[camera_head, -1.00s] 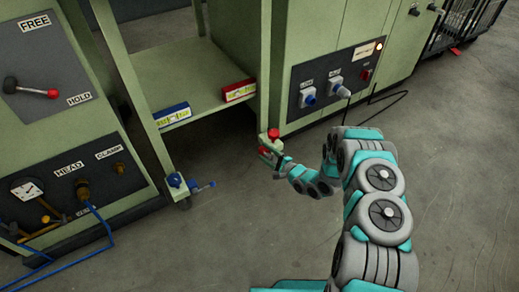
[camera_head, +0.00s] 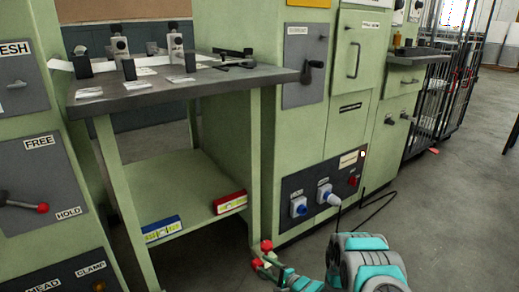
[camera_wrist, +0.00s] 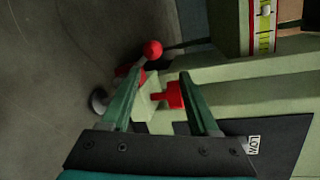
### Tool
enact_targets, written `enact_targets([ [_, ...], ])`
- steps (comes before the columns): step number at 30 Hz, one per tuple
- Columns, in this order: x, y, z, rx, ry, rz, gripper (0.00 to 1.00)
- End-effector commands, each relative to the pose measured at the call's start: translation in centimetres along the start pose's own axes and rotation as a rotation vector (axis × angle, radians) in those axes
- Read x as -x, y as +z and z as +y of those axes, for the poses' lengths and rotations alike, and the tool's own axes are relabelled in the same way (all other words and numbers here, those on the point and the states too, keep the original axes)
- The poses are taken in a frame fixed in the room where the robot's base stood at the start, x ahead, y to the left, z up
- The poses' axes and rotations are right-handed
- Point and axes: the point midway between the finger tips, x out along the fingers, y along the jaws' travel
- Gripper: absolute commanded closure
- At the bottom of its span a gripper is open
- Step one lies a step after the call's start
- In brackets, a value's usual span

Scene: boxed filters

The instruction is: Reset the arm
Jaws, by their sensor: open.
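My arm reaches in from the lower right of the head view, and my gripper (camera_head: 268,262) is low beside the right front leg of the green bench. In the wrist view my gripper (camera_wrist: 158,80) is open, with its two green fingers apart. A red knob (camera_wrist: 174,95) on a pale green block shows between the fingers, close to the right one. A red ball (camera_wrist: 152,49) on a dark lever lies just past the left fingertip. Whether a finger touches either red part I cannot tell. The red ball also shows in the head view (camera_head: 267,246).
The bench top (camera_head: 200,86) overhangs the shelf, which holds a blue box (camera_head: 162,228) and a red box (camera_head: 230,203). Green cabinets with a plug panel (camera_head: 322,192) stand to the right, a cable trailing from it. Open floor (camera_head: 450,190) lies further right.

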Motion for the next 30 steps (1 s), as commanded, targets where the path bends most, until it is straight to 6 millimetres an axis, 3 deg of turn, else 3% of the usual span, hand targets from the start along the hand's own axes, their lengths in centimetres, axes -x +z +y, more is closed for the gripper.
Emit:
enact_targets([
  [8,2.4,-4.5,-5.9,0.327,0.216,0.196,0.39],
  [15,6.8,-6.9,-11.5,0.56,0.425,0.344,0.39],
  [23,13.4,-6.8,-17.0,0.734,0.666,0.454,0.39],
  [30,20.6,-4.0,-20.8,0.827,0.896,0.492,0.39],
])
